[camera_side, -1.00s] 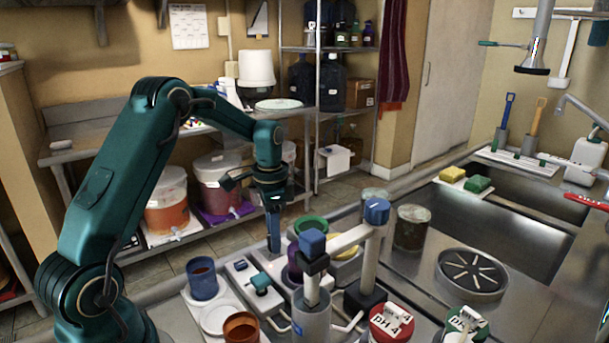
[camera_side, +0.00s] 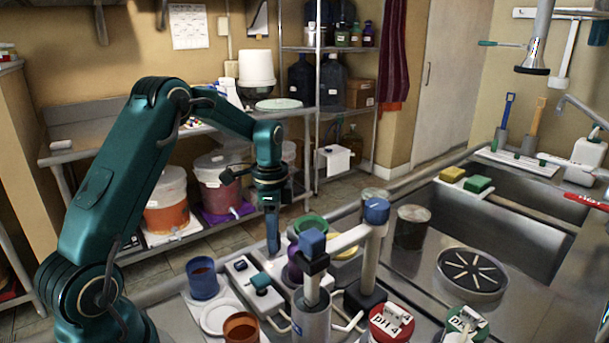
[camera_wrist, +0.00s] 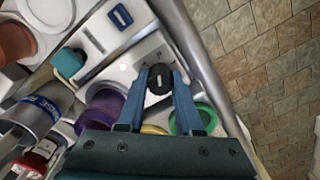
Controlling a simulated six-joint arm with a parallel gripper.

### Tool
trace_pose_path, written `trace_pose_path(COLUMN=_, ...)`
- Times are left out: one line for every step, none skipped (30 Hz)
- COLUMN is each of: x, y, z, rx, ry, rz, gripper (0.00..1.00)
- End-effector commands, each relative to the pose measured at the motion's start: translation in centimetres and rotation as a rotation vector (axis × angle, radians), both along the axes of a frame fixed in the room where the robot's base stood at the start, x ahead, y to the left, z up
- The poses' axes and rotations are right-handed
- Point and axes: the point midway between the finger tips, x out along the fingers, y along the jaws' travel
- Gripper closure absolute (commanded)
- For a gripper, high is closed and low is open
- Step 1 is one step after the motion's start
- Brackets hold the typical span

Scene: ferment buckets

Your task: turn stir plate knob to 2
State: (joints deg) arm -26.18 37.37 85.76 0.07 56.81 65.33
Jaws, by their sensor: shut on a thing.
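The black stir plate knob (camera_wrist: 160,80) shows between my fingertips in the wrist view, with a small pale mark on top. It stands on the white housing of the stir plate (camera_wrist: 142,52). My gripper (camera_wrist: 160,75) points down with its blue fingers on both sides of the knob, shut on it. In the side view my gripper (camera_side: 273,250) reaches down to the far end of the white stir plate (camera_side: 240,266), and its fingers hide the knob. I cannot read any scale numbers around the knob.
A purple vessel (camera_wrist: 104,106) and a green-rimmed bowl (camera_wrist: 198,118) are close beside my fingers. A teal block (camera_side: 261,282), a blue cup (camera_side: 202,278) and a blue-capped stand (camera_side: 376,210) are nearby. The counter edge (camera_wrist: 192,45) runs close past the knob.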

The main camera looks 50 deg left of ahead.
Motion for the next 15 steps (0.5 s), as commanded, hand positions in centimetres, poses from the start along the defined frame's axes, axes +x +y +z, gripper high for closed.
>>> trace_pose_path(x=0.09, y=-0.03, z=0.19, rx=0.000, ry=-0.005, rz=0.001, gripper=1.00)
trace_pose_path(x=0.10, y=-0.03, z=0.19, rx=0.000, ry=-0.005, rz=0.001, gripper=1.00)
trace_pose_path(x=0.10, y=-0.03, z=0.20, rx=0.000, ry=-0.005, rz=0.001, gripper=1.00)
trace_pose_path(x=0.10, y=-0.03, z=0.20, rx=0.000, ry=-0.005, rz=0.001, gripper=0.54)
trace_pose_path(x=0.11, y=-0.02, z=0.19, rx=0.000, ry=-0.005, rz=0.002, gripper=0.43)
trace_pose_path(x=0.09, y=-0.03, z=0.18, rx=0.000, ry=-0.004, rz=0.002, gripper=0.36)
trace_pose_path(x=0.09, y=-0.02, z=0.16, rx=0.000, ry=-0.004, rz=0.002, gripper=0.36)
trace_pose_path(x=0.08, y=-0.03, z=0.14, rx=0.000, ry=-0.004, rz=0.002, gripper=0.36)
trace_pose_path(x=0.07, y=-0.02, z=0.12, rx=0.000, ry=-0.003, rz=0.002, gripper=0.36)
trace_pose_path(x=0.06, y=-0.02, z=0.11, rx=0.000, ry=-0.003, rz=0.002, gripper=0.36)
trace_pose_path(x=0.06, y=-0.02, z=0.10, rx=0.000, ry=-0.002, rz=0.002, gripper=0.36)
trace_pose_path(x=0.05, y=-0.02, z=0.08, rx=0.000, ry=-0.002, rz=0.002, gripper=0.36)
trace_pose_path(x=0.05, y=-0.02, z=0.08, rx=0.000, ry=-0.002, rz=0.002, gripper=0.36)
trace_pose_path(x=0.04, y=-0.02, z=0.08, rx=0.000, ry=-0.001, rz=0.002, gripper=0.36)
trace_pose_path(x=0.06, y=-0.01, z=0.17, rx=0.000, ry=-0.002, rz=0.002, gripper=0.36)
